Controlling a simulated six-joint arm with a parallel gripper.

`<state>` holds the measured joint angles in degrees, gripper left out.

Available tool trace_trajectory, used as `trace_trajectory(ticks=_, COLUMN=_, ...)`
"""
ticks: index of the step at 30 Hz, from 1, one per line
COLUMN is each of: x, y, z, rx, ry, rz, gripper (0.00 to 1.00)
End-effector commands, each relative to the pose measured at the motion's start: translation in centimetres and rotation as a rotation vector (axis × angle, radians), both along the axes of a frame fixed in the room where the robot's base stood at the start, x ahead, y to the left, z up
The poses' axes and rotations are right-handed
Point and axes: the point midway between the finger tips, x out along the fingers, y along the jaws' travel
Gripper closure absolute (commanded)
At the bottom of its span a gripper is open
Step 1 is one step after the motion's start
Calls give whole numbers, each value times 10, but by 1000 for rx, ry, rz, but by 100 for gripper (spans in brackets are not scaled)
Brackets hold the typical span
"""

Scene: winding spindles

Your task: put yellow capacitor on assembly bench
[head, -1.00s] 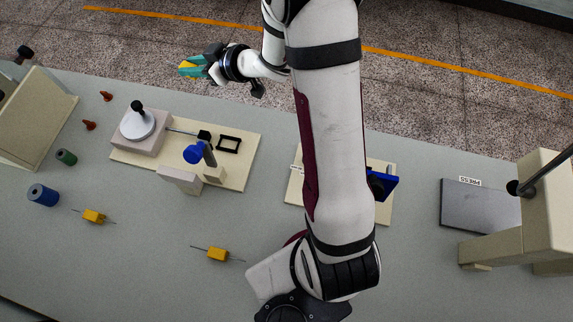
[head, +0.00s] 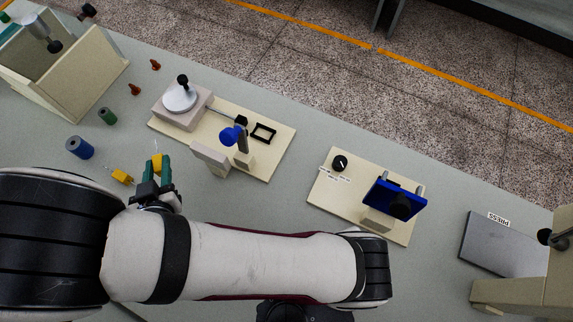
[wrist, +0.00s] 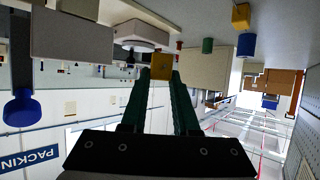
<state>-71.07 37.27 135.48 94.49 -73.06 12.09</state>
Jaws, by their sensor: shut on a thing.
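My gripper (head: 157,180) is shut on a yellow capacitor (head: 157,163), with a thin lead rising from it. In the wrist view the held capacitor (wrist: 161,68) sits between the tips of the green fingers. A second yellow capacitor (head: 121,177) is on the grey bench (head: 270,200), just left of my gripper; a yellow part also shows in the wrist view (wrist: 240,17). Whether the held capacitor touches the bench cannot be told. My arm covers the front of the bench.
Blue (head: 80,148) and green (head: 107,116) cylinders stand at left, with two small red-brown parts (head: 134,89). A winding fixture board (head: 270,160) lies behind my gripper. Another board (head: 325,185) with a blue part and a press (head: 520,295) stand right.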

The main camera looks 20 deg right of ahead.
Motion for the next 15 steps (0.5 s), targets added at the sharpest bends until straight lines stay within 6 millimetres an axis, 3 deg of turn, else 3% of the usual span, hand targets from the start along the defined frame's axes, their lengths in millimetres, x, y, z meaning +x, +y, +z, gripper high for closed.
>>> trace_trajectory(ticks=3, x=-22, y=-4, z=0, rx=1, ry=0, rz=-6, gripper=100)
trace_trajectory(ticks=8, x=-26, y=-7, z=-4, rx=1, ry=1, rz=-13, gripper=100)
trace_trajectory(ticks=15, x=-26, y=-7, z=-55, rx=-3, ry=2, rz=-12, gripper=100)
